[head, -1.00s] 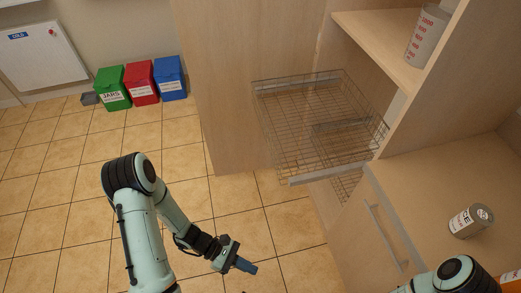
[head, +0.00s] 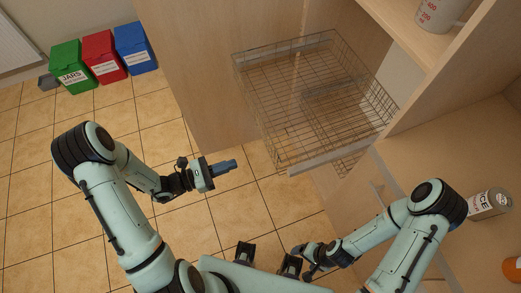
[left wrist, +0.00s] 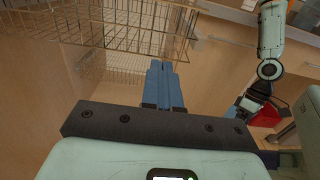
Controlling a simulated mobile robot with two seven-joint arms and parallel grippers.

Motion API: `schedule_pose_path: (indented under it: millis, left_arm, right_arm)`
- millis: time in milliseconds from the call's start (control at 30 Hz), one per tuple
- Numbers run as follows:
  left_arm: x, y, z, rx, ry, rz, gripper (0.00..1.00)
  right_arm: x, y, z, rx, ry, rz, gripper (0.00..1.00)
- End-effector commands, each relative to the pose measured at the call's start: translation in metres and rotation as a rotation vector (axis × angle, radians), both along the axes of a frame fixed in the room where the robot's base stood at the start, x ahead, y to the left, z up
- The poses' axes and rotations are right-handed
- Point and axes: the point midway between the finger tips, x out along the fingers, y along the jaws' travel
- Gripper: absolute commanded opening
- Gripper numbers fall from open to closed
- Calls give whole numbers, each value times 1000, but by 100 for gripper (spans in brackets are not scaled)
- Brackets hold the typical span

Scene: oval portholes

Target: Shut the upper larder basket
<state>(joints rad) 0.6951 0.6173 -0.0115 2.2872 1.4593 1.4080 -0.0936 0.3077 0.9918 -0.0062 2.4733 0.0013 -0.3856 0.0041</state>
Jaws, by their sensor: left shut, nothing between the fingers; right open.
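The upper larder basket (head: 318,100) is a wire basket pulled out of the tall wooden cabinet, with a pale front rail (head: 330,158) along its near edge. It also shows at the top of the left wrist view (left wrist: 120,35). Part of a lower wire basket (left wrist: 108,68) shows beneath it. My left gripper (head: 228,166) is shut and empty, its blue fingers pointing toward the basket, left of the front rail and apart from it. My right gripper (head: 306,264) is open, low in front of the cabinet; its fingers are small and partly hidden.
Green (head: 68,68), red (head: 103,58) and blue (head: 135,47) bins stand at the far left.

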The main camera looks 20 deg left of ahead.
Motion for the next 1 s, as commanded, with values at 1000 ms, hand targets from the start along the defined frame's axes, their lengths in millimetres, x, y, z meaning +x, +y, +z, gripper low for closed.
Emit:
schedule_pose_path:
  millis: [1000]
  left_arm:
    - [65,-90,0,1,1,-1,0]
  right_arm:
    - [10,0,19,1,-11,0,83]
